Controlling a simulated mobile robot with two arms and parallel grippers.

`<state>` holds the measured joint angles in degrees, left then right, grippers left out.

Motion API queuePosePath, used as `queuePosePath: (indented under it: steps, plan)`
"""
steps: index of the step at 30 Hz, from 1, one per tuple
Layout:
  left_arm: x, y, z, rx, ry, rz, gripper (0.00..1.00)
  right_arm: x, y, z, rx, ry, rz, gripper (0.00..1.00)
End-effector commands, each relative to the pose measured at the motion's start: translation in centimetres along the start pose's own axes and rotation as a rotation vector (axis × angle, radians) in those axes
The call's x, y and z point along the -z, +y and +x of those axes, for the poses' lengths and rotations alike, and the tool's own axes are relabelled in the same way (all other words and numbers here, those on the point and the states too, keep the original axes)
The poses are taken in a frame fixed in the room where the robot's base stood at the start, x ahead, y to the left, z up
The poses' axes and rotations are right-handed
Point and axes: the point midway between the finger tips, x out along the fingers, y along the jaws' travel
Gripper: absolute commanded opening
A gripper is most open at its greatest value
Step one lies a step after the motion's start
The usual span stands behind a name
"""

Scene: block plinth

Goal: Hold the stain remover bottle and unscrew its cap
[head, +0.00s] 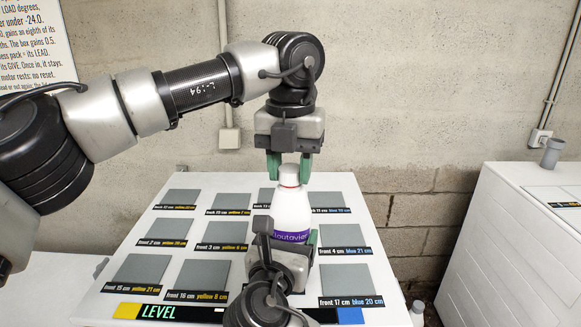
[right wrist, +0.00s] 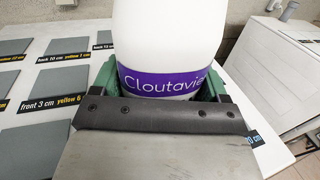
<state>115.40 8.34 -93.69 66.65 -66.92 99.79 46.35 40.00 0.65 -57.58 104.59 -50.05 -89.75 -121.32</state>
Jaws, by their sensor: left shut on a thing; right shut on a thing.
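The stain remover bottle (head: 291,208) is white with a purple label and stands upright over the panel of grey squares. In the right wrist view its body (right wrist: 170,35) fills the top middle, and the label reads "Cloutavie". Its pale cap (head: 289,173) is at the top of the neck. My left gripper (head: 289,168) points down from above, with its green fingers shut on the cap from both sides. My right gripper (head: 289,240) comes from the front and is shut on the bottle's body at the label. The bottle's base is hidden behind my right gripper.
The white panel (head: 124,243) carries grey squares with printed labels and a "LEVEL" strip (head: 158,311). A white cabinet (head: 500,235) stands at the right with a grey cup (head: 553,152) on it. A block wall (head: 400,100) closes the back.

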Motion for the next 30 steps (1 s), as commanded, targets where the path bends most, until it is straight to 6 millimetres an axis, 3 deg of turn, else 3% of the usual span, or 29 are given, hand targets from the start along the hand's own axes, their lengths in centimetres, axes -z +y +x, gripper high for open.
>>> queuePosePath:
  steps: [14,30]
  plan:
    - [-0.1,0.1,-0.2,0.000,-0.004,0.000,0.10,-0.1,0.1,-0.1,-0.002,-0.004,0.003,0.08]
    - [-0.1,0.1,-2.0,0.001,-0.004,0.000,0.10,0.0,0.0,-0.1,-0.001,-0.001,0.001,0.08]
